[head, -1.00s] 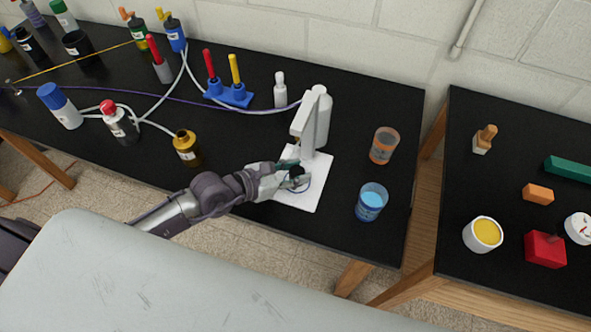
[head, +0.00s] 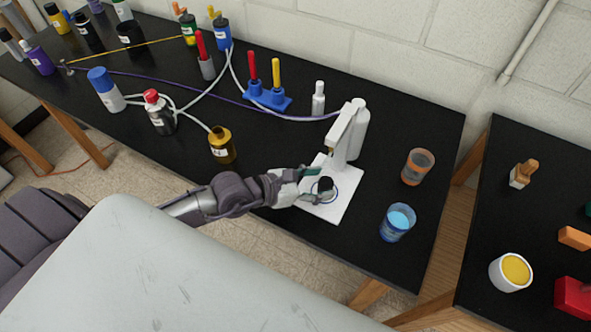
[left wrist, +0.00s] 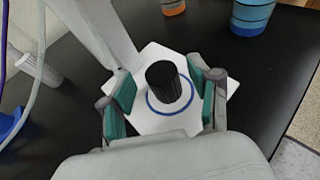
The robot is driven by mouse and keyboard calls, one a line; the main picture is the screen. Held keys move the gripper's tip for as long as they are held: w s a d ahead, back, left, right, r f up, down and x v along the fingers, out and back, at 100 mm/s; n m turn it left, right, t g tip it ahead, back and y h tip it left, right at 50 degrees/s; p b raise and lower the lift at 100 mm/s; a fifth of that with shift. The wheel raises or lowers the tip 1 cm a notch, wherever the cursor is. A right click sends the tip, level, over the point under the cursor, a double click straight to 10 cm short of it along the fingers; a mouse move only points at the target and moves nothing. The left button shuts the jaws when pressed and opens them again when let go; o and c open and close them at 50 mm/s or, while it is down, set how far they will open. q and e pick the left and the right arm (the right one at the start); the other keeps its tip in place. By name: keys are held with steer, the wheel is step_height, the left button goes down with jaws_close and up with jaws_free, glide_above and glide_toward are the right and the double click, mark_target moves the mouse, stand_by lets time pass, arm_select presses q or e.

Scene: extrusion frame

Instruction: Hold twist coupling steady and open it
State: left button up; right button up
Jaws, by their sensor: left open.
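A black ribbed cylinder (head: 326,186), which looks like the twist coupling, stands upright on a white base plate (head: 345,207) inside a blue ring. It also shows in the left wrist view (left wrist: 164,82). My left gripper (head: 313,184) reaches in from the left and is open. In the left wrist view, its teal-padded fingers (left wrist: 164,98) stand on either side of the cylinder, with visible gaps at both sides. A white upright stand (head: 343,140) with an overhanging arm rises from the plate behind the cylinder. My right gripper is not in view.
An orange-banded cup (head: 417,166) and a blue cup (head: 397,222) stand right of the plate. A white bottle (head: 318,99) and a yellow-brown bottle (head: 222,145) stand to the left. A purple hose (head: 190,82) runs toward the stand. A second black table (head: 490,210) is at right.

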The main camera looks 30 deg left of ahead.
arm_select(q)
steer(key=b+v, duration=0.1)
steer(key=v, duration=0.7)
steer(key=shift+s+a, duration=0.3)
steer(key=shift+s, duration=0.05)
steer(key=shift+s+a+r, duration=0.4)
steer(key=shift+s, duration=0.05)
